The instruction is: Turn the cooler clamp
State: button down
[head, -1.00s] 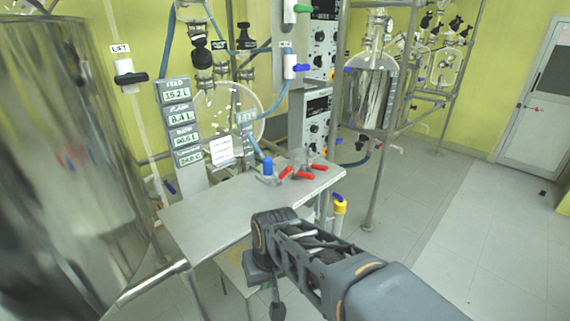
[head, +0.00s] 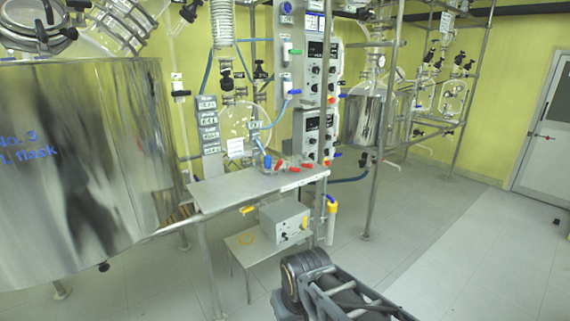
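I cannot tell for sure which part is the cooler clamp. A ribbed coil-like column (head: 222,22) stands at the top, left of centre. A small black knob (head: 226,80) sits just below it, on the glassware. Another black knob (head: 260,70) is a little to its right. My arm shows at the bottom, right of centre, well below and apart from these parts. The fingertips of my gripper do not show, so I see neither their opening nor anything held.
A large steel vessel (head: 80,160) fills the left. A steel table (head: 230,188) with red and blue handled valves stands in the middle. Below it is a grey box (head: 284,220) on a low stand. A rack with glassware is behind right. The floor at right is clear.

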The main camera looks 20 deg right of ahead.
aim_at(276, 169)
jog(key=z, duration=0.75)
jog(key=i, duration=1.45)
jog(key=u, duration=0.25)
